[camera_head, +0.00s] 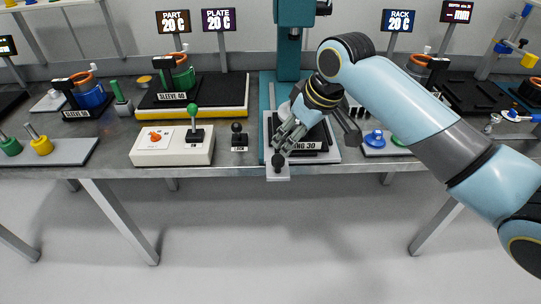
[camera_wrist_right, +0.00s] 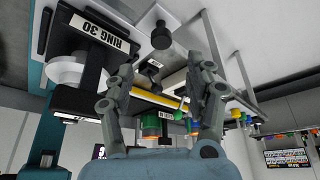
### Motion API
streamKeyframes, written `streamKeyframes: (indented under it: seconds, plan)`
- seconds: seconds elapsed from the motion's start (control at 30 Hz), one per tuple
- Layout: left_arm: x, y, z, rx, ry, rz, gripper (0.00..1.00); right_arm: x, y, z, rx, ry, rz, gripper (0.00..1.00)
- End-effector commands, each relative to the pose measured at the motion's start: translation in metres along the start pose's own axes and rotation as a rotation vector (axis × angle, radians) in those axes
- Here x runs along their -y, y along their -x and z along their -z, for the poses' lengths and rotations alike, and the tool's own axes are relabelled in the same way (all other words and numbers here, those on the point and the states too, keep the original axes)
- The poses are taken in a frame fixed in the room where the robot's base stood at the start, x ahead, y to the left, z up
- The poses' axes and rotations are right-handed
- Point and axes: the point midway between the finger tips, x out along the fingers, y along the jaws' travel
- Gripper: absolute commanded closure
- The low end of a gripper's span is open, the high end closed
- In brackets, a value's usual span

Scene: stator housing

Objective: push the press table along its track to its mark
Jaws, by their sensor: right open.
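The press table (camera_head: 325,157) is a light grey plate under the teal press column. It carries a black block labelled RING 30 (camera_head: 307,146), partly hidden by my right arm. A dark round knob (camera_head: 278,160) stands on a small light tab at the table's front left; the knob also shows in the right wrist view (camera_wrist_right: 160,38). My right gripper (camera_head: 283,142) is over the table's left part, close behind the knob. In the right wrist view its two fingers (camera_wrist_right: 164,82) are spread, with nothing held between them. My left gripper is not in view.
The teal press column (camera_head: 293,45) rises behind. Left of the table are a small black knob labelled FCN (camera_head: 238,136) and a white box with a green-topped lever (camera_head: 173,146). A blue part (camera_head: 375,137) sits on a plate to the right. The bench's front edge is close.

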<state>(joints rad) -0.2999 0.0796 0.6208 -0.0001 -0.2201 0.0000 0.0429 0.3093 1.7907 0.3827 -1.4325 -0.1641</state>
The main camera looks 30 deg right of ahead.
Motion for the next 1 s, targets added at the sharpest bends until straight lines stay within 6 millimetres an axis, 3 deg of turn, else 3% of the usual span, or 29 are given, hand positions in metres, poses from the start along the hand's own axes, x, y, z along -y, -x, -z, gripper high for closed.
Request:
streamKeyframes:
  seconds: [0.13,0.3,0.5,0.87,1.0]
  plan:
    - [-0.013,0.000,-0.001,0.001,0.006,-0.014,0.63,0.002,-0.029,-0.001,0.003,-0.004,0.004,0.45]
    - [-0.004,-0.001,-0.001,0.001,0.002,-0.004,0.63,0.002,-0.064,-0.001,0.003,-0.004,0.004,0.45]
    - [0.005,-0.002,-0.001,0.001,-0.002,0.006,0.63,0.001,-0.090,-0.001,0.002,-0.002,0.002,0.45]
    - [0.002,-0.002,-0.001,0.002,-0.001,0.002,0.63,0.001,-0.097,-0.002,0.001,-0.001,0.001,0.45]
    - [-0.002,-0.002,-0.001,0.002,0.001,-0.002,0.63,0.001,-0.097,-0.002,0.002,-0.001,0.001,0.61]
